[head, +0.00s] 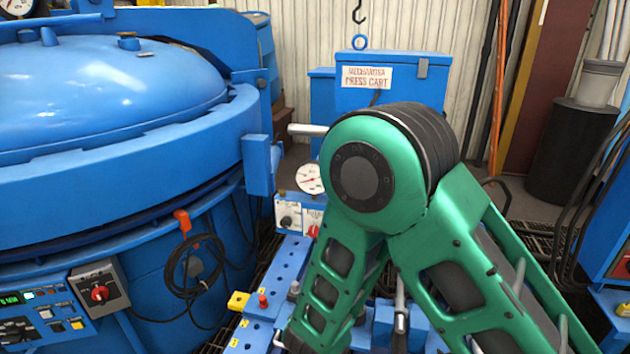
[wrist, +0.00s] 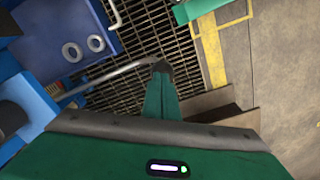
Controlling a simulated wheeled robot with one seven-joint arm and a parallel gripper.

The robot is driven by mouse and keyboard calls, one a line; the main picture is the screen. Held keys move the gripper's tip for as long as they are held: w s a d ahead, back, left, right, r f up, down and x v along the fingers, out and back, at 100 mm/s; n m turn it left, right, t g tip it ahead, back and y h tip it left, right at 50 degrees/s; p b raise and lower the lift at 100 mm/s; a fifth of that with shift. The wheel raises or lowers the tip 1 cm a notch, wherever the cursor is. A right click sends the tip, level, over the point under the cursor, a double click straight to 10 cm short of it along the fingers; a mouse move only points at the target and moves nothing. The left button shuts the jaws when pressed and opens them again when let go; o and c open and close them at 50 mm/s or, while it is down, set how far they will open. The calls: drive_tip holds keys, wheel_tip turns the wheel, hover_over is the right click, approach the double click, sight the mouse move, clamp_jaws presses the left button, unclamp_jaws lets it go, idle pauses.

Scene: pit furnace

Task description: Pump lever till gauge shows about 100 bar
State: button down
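A grey metal rod (wrist: 115,73), which looks like the pump lever, slants across the wrist view and ends at the dark tip of my gripper (wrist: 162,68). The near finger hides the rod's end, so I cannot tell whether the fingers are closed around it or only beside it. In the head view my green arm hides my gripper. A round white pressure gauge (head: 310,179) with a red needle shows just left of my arm. Its numbers are too small to read.
A blue press cart cabinet (head: 392,85) stands behind my arm. A large blue furnace (head: 110,130) fills the left. A control box (head: 98,291) and coiled black cable (head: 192,270) hang on it. Floor grating (wrist: 130,30) and bare floor (wrist: 285,70) lie below.

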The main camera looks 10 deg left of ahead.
drive_tip(key=shift+s+f, duration=0.25)
drive_tip(key=shift+f, duration=0.55)
drive_tip(key=shift+s+f, duration=0.2)
drive_tip(key=shift+f, duration=0.55)
idle(1.6)
wheel_tip(320, 180, up, 10)
drive_tip(key=w, duration=0.2)
drive_tip(key=shift+w+r, duration=0.15)
drive_tip(key=shift+w, duration=0.15)
drive_tip(key=shift+d, duration=0.1)
